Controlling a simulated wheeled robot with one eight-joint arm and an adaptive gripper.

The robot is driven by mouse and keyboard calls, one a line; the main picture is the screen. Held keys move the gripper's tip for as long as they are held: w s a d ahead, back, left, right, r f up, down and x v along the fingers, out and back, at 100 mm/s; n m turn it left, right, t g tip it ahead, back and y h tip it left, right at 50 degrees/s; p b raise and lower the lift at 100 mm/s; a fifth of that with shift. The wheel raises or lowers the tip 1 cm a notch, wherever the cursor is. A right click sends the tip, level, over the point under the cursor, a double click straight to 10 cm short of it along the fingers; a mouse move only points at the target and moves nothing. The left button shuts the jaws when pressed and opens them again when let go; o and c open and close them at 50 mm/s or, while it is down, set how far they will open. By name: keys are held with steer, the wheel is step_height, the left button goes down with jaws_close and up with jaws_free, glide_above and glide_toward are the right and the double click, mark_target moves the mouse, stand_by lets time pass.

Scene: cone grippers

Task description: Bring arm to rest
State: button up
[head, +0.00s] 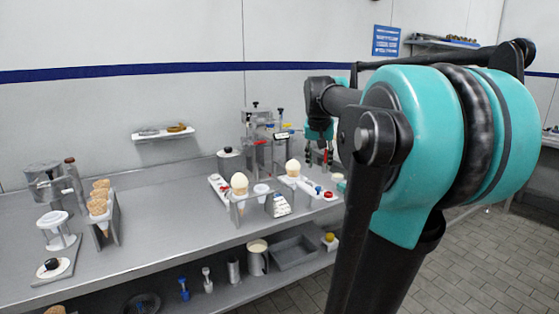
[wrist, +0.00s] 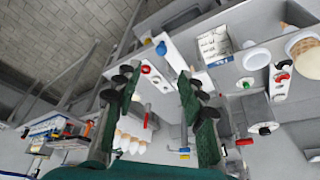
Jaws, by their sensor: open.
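My teal and black arm fills the right of the head view and bends over the right end of the counter. My gripper (wrist: 155,85) shows in the wrist view with its two green-padded fingers apart and nothing held between them. In the head view the arm's end (head: 319,125) is small and partly hidden by the arm's joints, above the counter's right end. Two cones with pale scoops, one (head: 239,184) and another (head: 292,168), stand upright in metal holders on the counter, apart from my gripper.
The steel counter (head: 150,240) runs along the wall. Several empty cones (head: 99,197) stand in a rack at its left. A dispenser machine (head: 262,130) stands at the back, near my gripper. A lower shelf holds a grey tray (head: 293,252). Tiled floor is clear at the right.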

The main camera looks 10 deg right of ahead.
steer(key=s+a+f+n, duration=0.1)
steer(key=s+a+f, duration=0.2)
steer(key=s+f, duration=0.4)
steer(key=s+a+f+n+y, duration=0.1)
steer(key=s+a+f, duration=0.3)
steer(key=f, duration=0.9)
steer(key=s+a+f+n+y, duration=0.1)
steer(key=s+a+f+n, duration=0.2)
steer(key=s+f, duration=0.7)
steer(key=shift+s+a+f, duration=0.2)
steer(key=shift+a+f, duration=0.05)
steer(key=shift+a, duration=0.4)
